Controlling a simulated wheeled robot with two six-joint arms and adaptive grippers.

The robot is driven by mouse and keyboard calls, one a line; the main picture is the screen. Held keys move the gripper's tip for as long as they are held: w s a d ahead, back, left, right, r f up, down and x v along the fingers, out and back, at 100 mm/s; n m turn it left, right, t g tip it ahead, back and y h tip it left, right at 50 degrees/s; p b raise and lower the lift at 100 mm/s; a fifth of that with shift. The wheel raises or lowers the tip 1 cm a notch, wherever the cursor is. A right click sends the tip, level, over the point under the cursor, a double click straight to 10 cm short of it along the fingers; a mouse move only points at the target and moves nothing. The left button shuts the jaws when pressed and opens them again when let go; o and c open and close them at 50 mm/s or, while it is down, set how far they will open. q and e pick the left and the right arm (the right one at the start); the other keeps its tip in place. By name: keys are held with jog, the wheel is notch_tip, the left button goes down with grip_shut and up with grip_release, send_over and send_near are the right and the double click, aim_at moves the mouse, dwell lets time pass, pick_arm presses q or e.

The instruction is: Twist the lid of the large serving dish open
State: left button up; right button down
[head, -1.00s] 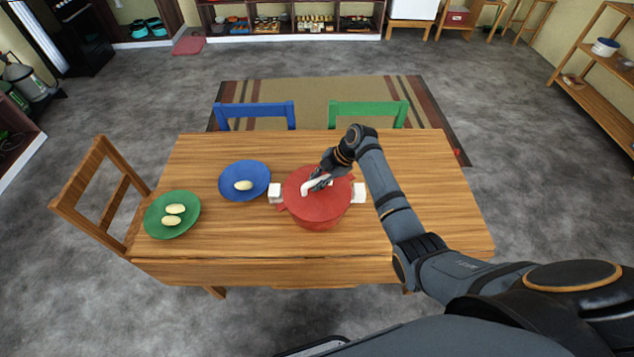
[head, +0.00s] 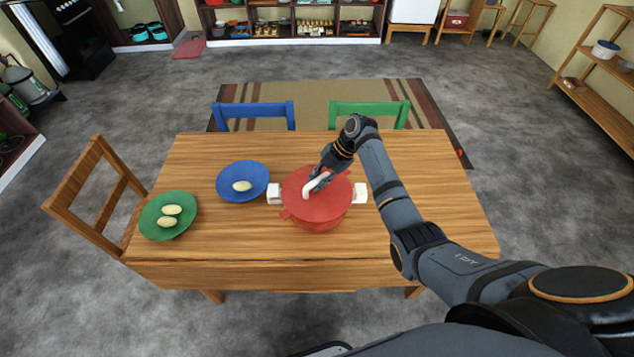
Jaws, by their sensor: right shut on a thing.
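The large serving dish is a red pot (head: 318,226) with white side handles, standing on the wooden table right of centre in the head view. Its red lid (head: 328,207) sits on top, with a white curved handle (head: 309,189) in the middle. A small red tab of the lid points to the lower left, near the left side handle. My right gripper (head: 317,183) is shut on the white lid handle from the upper right, and its fingers hide part of it. My left gripper is not in view.
A blue plate (head: 230,193) with one pale oval item and a green plate (head: 155,228) with two such items are left of the pot. The table (head: 440,190) is bare on the right. Wooden, blue and green chairs stand around it.

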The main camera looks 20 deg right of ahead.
jog(key=c, duration=1.2)
grip_release()
jog(key=v, duration=1.2)
